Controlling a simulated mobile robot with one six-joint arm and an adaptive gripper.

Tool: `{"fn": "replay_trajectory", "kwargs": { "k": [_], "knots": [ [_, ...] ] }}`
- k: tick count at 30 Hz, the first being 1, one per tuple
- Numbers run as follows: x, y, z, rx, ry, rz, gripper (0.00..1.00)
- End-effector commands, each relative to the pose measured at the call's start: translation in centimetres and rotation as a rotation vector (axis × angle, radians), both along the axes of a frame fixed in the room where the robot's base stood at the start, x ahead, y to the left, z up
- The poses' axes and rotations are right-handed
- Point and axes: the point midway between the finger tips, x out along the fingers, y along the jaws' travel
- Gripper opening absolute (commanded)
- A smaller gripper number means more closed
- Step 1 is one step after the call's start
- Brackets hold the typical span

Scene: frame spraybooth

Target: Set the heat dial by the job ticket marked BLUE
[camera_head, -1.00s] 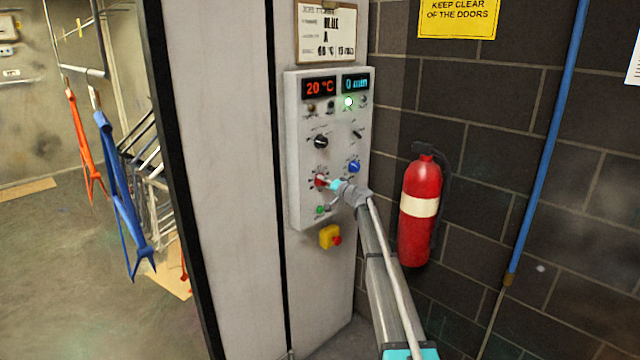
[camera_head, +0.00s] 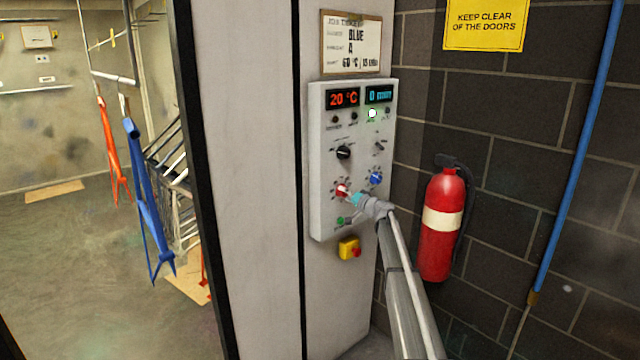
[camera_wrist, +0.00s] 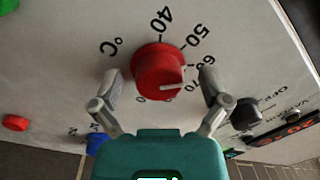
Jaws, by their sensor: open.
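The red heat dial (camera_head: 342,190) is on the grey control panel (camera_head: 318,150). In the wrist view the dial (camera_wrist: 158,66) has a white pointer line towards the lower right, near small numbers beside the right finger; the exact number is unclear. Numbers 40 and 50 show above and to its right. My gripper (camera_wrist: 160,78) is open, one finger either side of the dial; contact cannot be told. In the head view my gripper (camera_head: 352,196) is at the dial. The job ticket (camera_head: 351,42) above the panel reads BLUE, A, 60 °C and apparently 15 min.
The red display (camera_head: 343,98) reads 20 °C and the other (camera_head: 379,94) 0 min. A black knob (camera_head: 344,152), blue knob (camera_head: 376,178) and green button (camera_head: 341,221) are nearby. A yellow-red stop button (camera_head: 349,248) sits below; a fire extinguisher (camera_head: 437,250) hangs right.

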Motion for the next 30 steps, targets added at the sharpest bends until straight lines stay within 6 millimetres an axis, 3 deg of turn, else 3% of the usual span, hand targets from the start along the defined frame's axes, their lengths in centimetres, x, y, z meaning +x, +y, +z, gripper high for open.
{"fn": "replay_trajectory", "kwargs": {
  "k": [5, 8, 12, 19, 25, 30],
  "knots": [
    [-3.5, 1.8, -1.1, -0.056, 0.033, 0.048, 0.96],
    [-6.7, 3.4, -2.4, -0.112, 0.07, 0.093, 0.96],
    [-12.6, 5.8, -4.8, -0.221, 0.151, 0.168, 0.96],
    [-23.0, 8.4, -9.4, -0.418, 0.323, 0.275, 0.96],
    [-32.3, 8.8, -13.2, -0.594, 0.499, 0.329, 0.96],
    [-40.2, 8.1, -15.9, -0.746, 0.661, 0.343, 0.96]
  ]
}}
